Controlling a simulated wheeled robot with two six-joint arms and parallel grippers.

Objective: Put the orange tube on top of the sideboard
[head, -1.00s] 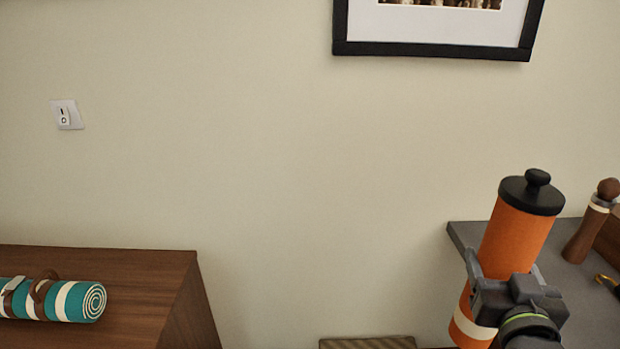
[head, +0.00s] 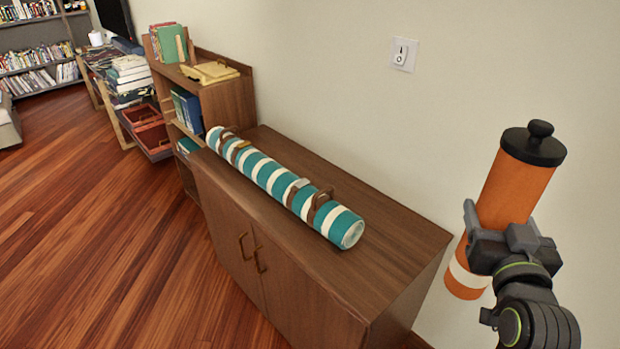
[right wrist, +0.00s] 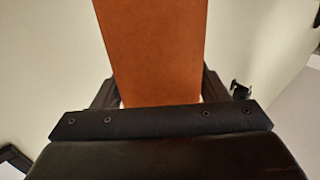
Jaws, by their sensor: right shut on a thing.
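The orange tube (head: 516,190) has a black knobbed cap and a white band near its lower end. My right gripper (head: 472,222) is shut on the orange tube and holds it up in the air, slightly tilted, at the right of the head view. The tube also fills the top middle of the right wrist view (right wrist: 152,50). The brown wooden sideboard (head: 400,250) stands left of the tube, with two doors and bar handles. The tube is apart from the sideboard in the picture. My left gripper is not in view.
A teal and white striped roll (head: 280,185) with brown straps lies lengthwise on the sideboard top. Bare top shows on both sides of it. A low bookcase (head: 225,105) adjoins the far end. A light switch (head: 403,54) is on the wall. Wooden floor (head: 90,220) is clear at left.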

